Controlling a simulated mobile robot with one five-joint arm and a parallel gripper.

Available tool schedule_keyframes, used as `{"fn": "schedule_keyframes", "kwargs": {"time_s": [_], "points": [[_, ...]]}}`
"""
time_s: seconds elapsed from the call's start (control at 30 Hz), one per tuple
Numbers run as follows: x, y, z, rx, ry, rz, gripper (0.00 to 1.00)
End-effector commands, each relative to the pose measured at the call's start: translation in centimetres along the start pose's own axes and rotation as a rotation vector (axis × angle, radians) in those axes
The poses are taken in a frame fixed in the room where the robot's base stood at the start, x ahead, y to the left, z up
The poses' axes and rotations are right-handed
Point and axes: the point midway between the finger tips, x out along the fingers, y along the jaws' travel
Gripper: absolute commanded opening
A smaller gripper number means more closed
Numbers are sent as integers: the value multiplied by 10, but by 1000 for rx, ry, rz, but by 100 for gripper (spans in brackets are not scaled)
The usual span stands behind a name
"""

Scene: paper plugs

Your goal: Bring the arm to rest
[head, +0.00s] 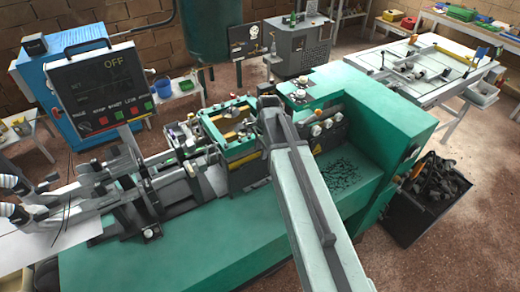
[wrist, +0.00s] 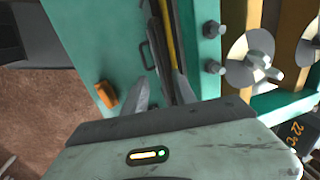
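My gripper (wrist: 161,88) shows in the wrist view with its two grey fingers apart. Nothing is clearly held between them. A teal panel with a dark handle and a yellow strip lies beyond the fingertips; I cannot tell whether they touch it. In the head view my arm (head: 312,215) reaches up from the bottom edge over the green machine (head: 385,105). Its far end is above the middle of the machine, beside the teal frame (head: 240,112), and the fingers are hidden there.
A control panel (head: 105,85) reading OFF stands at the left. A dark bin of scrap (head: 428,190) is on the floor at the right. A white table (head: 440,65) stands behind. In the wrist view an orange knob (wrist: 107,95) and bolts (wrist: 212,67) are close to the fingers.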

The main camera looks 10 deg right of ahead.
Motion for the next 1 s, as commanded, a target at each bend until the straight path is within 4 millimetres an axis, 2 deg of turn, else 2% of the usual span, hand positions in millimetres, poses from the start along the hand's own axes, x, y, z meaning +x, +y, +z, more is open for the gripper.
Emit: {"fn": "schedule_keyframes", "kwargs": {"time_s": [0.03,0.17,0.67,0.77,0.87,0.97,1.0], "points": [[-20,-1,0,0,0,0,33],[-36,0,0,0,0,1,33],[-35,1,0,0,0,1,33],[-25,2,2,-2,0,1,33],[0,9,8,-10,-2,1,33],[28,33,19,-47,0,15,33],[38,47,25,-116,-1,30,33]]}}
